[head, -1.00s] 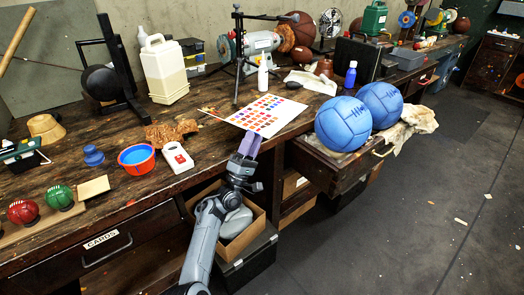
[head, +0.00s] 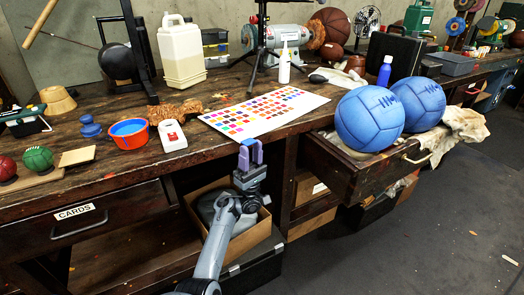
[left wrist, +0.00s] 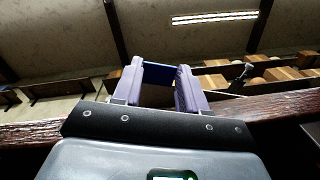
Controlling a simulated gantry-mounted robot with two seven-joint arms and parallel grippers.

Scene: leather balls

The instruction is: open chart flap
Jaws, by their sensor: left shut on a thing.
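The colour chart (head: 264,108), a white sheet with rows of coloured squares, lies on the workbench with its near corner at the front edge. My left gripper (head: 250,151) is just below that near corner, in front of the bench edge, pointing up. In the left wrist view its purple fingers (left wrist: 160,88) stand apart with a dark blue piece (left wrist: 160,74) between their tips. It is shut on this piece; I cannot tell whether the piece belongs to the chart. No raised flap shows on the chart. My right gripper is out of view.
A black tripod (head: 262,45) stands behind the chart. Two blue balls (head: 369,119) sit on the open drawer (head: 345,172) to the right. A white-and-red box (head: 172,135) and an orange-rimmed bowl (head: 129,133) are left of the chart. An open cardboard box (head: 254,235) is under the bench.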

